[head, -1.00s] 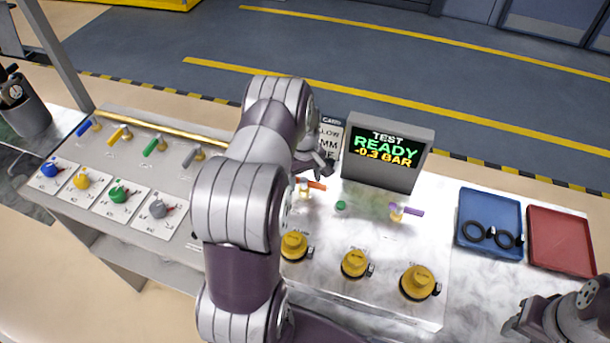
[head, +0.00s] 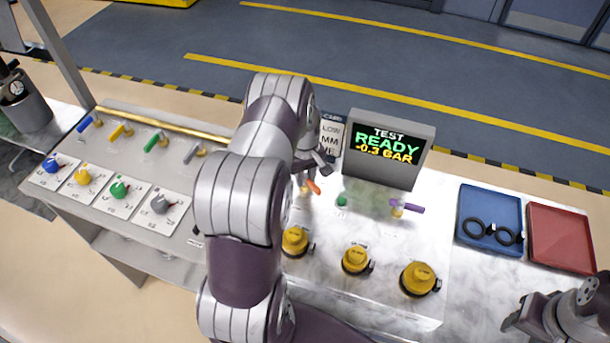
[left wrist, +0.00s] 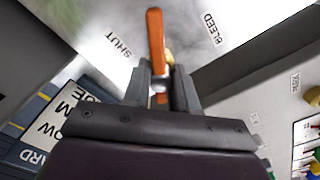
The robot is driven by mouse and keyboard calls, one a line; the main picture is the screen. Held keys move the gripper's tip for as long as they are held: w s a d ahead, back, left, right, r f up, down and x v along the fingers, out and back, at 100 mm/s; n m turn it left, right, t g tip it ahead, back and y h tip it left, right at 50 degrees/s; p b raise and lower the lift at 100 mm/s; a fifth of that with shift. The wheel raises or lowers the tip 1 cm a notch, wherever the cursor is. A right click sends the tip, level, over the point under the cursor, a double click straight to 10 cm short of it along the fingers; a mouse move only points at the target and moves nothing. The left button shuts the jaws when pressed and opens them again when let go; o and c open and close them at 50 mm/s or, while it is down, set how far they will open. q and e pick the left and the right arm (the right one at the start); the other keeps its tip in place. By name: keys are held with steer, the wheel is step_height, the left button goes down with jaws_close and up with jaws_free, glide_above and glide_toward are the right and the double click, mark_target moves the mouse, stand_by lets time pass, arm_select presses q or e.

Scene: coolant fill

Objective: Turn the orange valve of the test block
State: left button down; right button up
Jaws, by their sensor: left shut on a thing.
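The orange valve (head: 313,187) is a small lever on the test block (head: 375,225), left of the green button (head: 342,201). My left gripper (head: 318,168) is at the lever, coming in from the left. In the left wrist view the orange lever (left wrist: 156,38) stands between the two fingers of my left gripper (left wrist: 160,82), which is shut on it. The lever points between the printed words SHUT and BLEED there. My right gripper (head: 512,322) is at the lower right edge, away from the block; its jaw state is unclear.
The display (head: 387,150) behind the valve reads TEST READY -0.3 BAR. A purple lever (head: 410,208) is to the right, and several yellow caps, such as this one (head: 355,260), stand in front. A blue tray (head: 488,200) with black rings and a red tray (head: 562,225) lie at right.

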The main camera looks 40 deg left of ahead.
arm_select(q)
steer(key=m+b, duration=0.1)
steer(key=m, duration=0.9)
steer(key=shift+b, duration=0.35)
steer(key=c, duration=1.9)
jaws_free()
steer(key=m, duration=0.3)
steer(key=shift+m, duration=0.3)
steer(key=o, duration=0.3)
steer(key=shift+m+b, duration=0.35)
steer(key=shift+m, duration=1.25)
steer(key=shift+o, duration=0.2)
steer(key=o, duration=1)
steer(key=shift+r, duration=0.1)
